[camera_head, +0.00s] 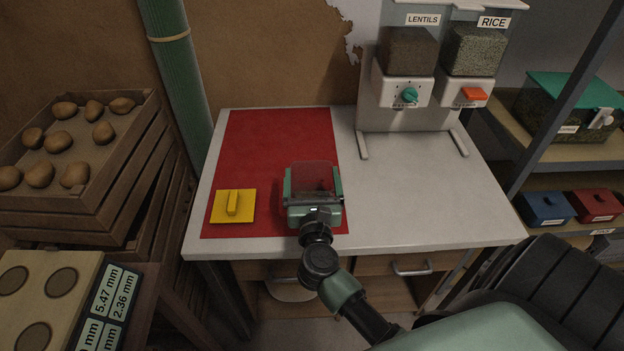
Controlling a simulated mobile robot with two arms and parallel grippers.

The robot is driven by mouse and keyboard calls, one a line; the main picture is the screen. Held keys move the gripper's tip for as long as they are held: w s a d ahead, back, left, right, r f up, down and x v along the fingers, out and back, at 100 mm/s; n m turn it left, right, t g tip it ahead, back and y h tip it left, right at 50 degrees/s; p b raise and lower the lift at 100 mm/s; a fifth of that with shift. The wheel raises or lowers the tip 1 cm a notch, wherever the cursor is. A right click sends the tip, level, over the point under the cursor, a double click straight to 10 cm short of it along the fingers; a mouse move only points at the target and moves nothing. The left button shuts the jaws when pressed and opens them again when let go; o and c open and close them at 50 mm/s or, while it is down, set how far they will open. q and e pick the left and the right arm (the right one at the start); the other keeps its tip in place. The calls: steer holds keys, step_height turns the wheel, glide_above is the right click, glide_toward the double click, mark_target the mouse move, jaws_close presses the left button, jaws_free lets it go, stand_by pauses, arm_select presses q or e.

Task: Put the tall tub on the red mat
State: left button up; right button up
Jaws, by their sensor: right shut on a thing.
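My right gripper (312,190) is over the front right part of the red mat (280,135), with its arm coming from the lower right. Its two green fingers are shut on the sides of a clear, see-through tub (312,174), which looks like the tall tub. Red shows through its walls. The gripper body hides its near lower part, and I cannot tell whether its bottom touches the mat. A yellow square lid (233,206) with a bar handle lies on the mat to the left, apart from the tub. My left gripper is not in view.
The mat lies on a white table (420,200), whose right part is clear. A lentils and rice dispenser (404,90) stands at the back right. A potato crate (60,150) and green pipe (178,70) are left of the table. Shelves (560,150) with boxes stand right.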

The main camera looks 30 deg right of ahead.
steer(key=shift+f, duration=0.15)
steer(key=o, duration=1.7)
steer(key=shift+o, duration=0.2)
steer(key=b+v, duration=0.3)
steer(key=v, duration=0.9)
steer(key=shift+r, duration=0.2)
